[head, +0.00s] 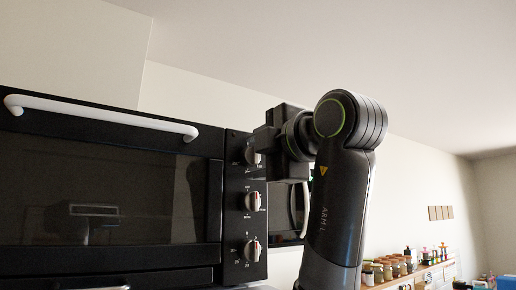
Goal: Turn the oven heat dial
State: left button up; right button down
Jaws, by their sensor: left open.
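The black oven (110,195) fills the left side, with a control panel (233,222) at its right edge. My right gripper is out of view.
A white handle (100,117) sticks out across the top of the oven door. A dark panel (290,212) stands behind my left arm. At the far right, a shelf (410,276) holds several jars and bottles. The space above the oven is clear.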

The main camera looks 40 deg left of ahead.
pick_arm(q)
jog(key=shift+d, duration=0.1)
jog(key=shift+c, duration=0.5)
jog(key=c, duration=0.9)
jog(key=shift+o, duration=0.2)
